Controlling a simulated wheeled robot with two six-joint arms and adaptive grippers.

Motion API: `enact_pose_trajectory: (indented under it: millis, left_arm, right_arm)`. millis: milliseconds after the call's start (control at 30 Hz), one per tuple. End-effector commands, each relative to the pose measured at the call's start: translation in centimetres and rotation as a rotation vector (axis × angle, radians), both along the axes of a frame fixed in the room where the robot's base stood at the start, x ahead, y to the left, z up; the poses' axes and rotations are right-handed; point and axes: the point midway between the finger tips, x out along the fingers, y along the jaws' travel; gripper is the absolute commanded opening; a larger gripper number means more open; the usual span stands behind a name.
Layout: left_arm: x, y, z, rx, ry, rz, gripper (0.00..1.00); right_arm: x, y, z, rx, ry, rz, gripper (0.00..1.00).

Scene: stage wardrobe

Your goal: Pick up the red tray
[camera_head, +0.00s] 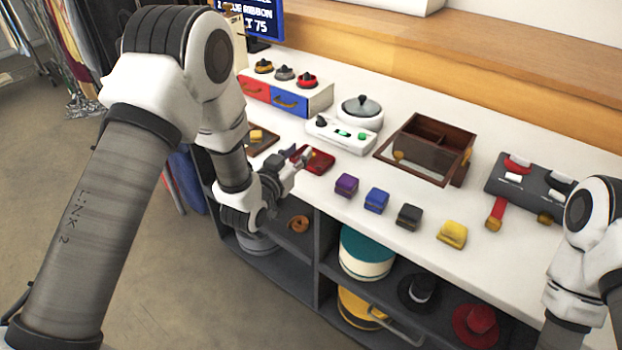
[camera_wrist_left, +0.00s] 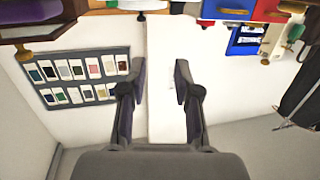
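The red tray (camera_head: 321,164) is a small, shallow tray lying on the white counter near its front edge, in the head view. My left gripper (camera_head: 302,157) reaches in from the left at the tray's left side and hides part of it. I cannot tell whether they touch. In the left wrist view the two fingers of my left gripper (camera_wrist_left: 160,82) stand apart with nothing seen between them. I cannot make out the red tray for sure in that view. My right arm shows at the right edge of the head view, but its gripper is outside the frame.
A brown tray (camera_head: 268,147) lies left of my gripper. A white panel with buttons (camera_head: 343,135) and a brown wooden box (camera_head: 412,174) stand behind and right. Purple (camera_head: 346,184), blue (camera_head: 376,200), dark (camera_head: 408,216) and yellow (camera_head: 452,234) blocks line the front edge. Hats fill the shelves below.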

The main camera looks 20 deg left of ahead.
Motion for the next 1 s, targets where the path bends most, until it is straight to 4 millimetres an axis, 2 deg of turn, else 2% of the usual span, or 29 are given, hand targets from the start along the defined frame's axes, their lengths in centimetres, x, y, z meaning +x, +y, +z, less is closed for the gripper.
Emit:
enact_pose_trajectory:
  millis: [33, 100, 167, 433, 633, 867, 900, 1000]
  left_arm:
    - [-0.4, -0.3, -2.0, 0.006, 0.023, -0.007, 0.32]
    - [-0.7, -0.6, -3.5, 0.009, 0.044, -0.013, 0.32]
    - [-0.6, -0.7, -4.1, 0.010, 0.053, -0.014, 0.32]
    - [2.8, -1.0, -4.8, 0.011, 0.055, -0.014, 0.32]
    - [6.2, -1.3, -5.4, 0.011, 0.054, -0.014, 0.32]
    - [6.8, -1.4, -5.5, 0.011, 0.057, -0.013, 0.32]
    - [6.8, -1.4, -5.5, 0.011, 0.057, -0.013, 0.29]
    - [6.8, -1.4, -5.5, 0.011, 0.057, -0.013, 0.00]
  right_arm:
    - [0.0, 0.0, -0.7, 0.000, -0.001, 0.001, 0.40]
    - [0.0, 0.0, -0.9, 0.000, -0.001, 0.001, 0.40]
    - [0.1, 0.0, -1.0, 0.000, -0.001, 0.002, 0.40]
    - [0.1, 0.0, -0.9, 0.000, -0.001, 0.001, 0.40]
    - [0.0, 0.0, -1.0, 0.000, -0.001, 0.001, 0.40]
    - [0.0, 0.0, -1.0, 0.000, -0.001, 0.001, 0.40]
    - [0.0, 0.0, -1.0, 0.000, -0.001, 0.001, 0.40]
    - [0.0, 0.0, -1.0, 0.000, -0.001, 0.001, 0.40]
